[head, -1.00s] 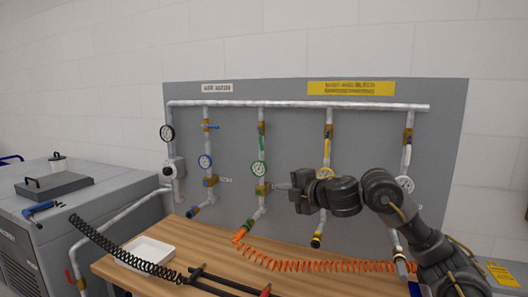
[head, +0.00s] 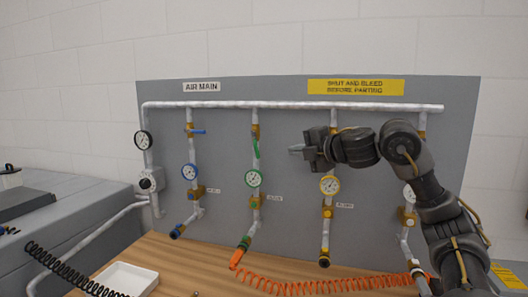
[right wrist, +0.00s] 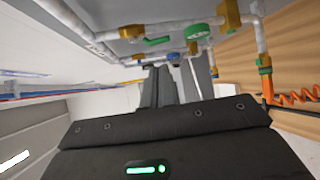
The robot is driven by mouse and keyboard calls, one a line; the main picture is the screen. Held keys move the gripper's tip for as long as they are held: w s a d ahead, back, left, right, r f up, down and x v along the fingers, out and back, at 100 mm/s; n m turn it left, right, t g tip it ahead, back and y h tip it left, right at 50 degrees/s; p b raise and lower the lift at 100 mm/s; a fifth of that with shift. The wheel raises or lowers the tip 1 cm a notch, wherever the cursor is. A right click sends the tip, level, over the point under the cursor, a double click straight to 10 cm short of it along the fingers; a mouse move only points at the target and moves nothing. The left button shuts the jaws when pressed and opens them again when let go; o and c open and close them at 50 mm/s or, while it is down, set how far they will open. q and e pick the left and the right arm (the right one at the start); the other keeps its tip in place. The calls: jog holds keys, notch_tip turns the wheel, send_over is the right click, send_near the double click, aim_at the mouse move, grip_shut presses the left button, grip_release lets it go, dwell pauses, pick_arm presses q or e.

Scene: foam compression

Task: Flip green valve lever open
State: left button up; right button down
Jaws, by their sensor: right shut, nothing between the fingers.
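The green valve lever (head: 256,146) hangs downward along its pipe, under a brass valve body, above the green-rimmed gauge (head: 253,179). In the right wrist view the green lever (right wrist: 157,40) shows beyond the fingers, near the green gauge (right wrist: 200,32). My right gripper (head: 294,149) is shut and empty, pointing left, level with the lever and a short way to its right in the head view. In the right wrist view its fingertips (right wrist: 174,66) appear apart from the lever. My left gripper is out of view.
The blue lever (head: 198,131) on the pipe to the left stands out sideways. The yellow gauge pipe (head: 326,215) is below my right gripper. A coiled orange hose (head: 310,283) and a white tray (head: 127,279) are on the wooden bench (head: 190,268).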

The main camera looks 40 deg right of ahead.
jog(key=r+x, duration=0.1)
jog(key=x, duration=0.2)
jog(key=p, duration=0.3)
send_near(258, 152)
jog(key=r+x, duration=0.1)
jog(key=x, duration=0.2)
jog(key=w, duration=0.1)
jog(key=w+f+p, duration=0.1)
jog(key=w, duration=0.1)
jog(key=shift+f+p, duration=0.3)
jog(key=shift+w+f, duration=0.1)
jog(key=shift+w, duration=0.25)
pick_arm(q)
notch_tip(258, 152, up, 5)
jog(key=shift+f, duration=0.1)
pick_arm(e)
jog(key=shift+f, duration=0.1)
